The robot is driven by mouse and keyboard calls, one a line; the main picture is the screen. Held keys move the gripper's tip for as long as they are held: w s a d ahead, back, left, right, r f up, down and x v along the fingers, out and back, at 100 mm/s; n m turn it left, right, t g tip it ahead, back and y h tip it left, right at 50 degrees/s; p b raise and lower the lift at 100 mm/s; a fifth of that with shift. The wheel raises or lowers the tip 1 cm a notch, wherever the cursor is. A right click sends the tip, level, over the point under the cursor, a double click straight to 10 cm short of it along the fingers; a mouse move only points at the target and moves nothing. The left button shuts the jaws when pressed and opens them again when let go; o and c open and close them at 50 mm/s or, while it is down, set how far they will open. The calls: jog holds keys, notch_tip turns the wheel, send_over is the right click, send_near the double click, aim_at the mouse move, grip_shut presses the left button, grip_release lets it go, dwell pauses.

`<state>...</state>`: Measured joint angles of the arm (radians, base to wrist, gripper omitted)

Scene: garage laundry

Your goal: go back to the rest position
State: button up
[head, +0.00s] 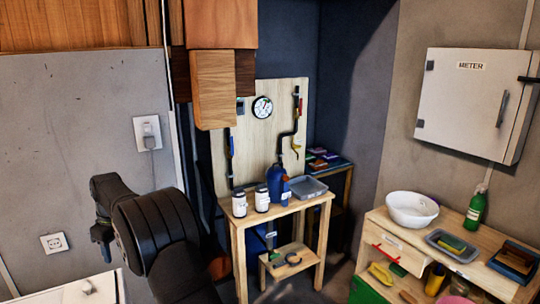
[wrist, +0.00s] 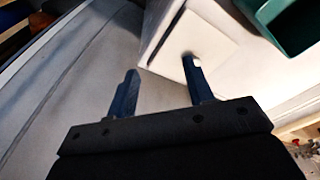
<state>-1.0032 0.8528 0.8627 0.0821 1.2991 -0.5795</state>
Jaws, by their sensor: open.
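My gripper (wrist: 160,88) shows in the wrist view with its two dark blue fingers wide apart. Nothing is held between them. Behind the fingers are a grey surface and a pale block-like shape, blurred and tilted; I cannot tell how far away they are.
A wooden table (head: 240,225) holds two white jars, a blue bottle (head: 277,182) and a grey tray (head: 306,188). A wooden bench (head: 375,222) at right carries a white bowl (head: 412,209) and green bottle (head: 475,208). A dark green container (wrist: 285,28) shows in the wrist view.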

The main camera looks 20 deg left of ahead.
jog(key=s+d+r, duration=0.3)
jog(key=s+d, duration=0.1)
jog(key=s, duration=0.4)
jog(key=s+d+r, duration=0.4)
jog(key=s, duration=0.4)
jog(key=s+a+f, duration=0.6)
jog(key=shift+s+a, duration=0.2)
jog(key=shift+a, duration=0.1)
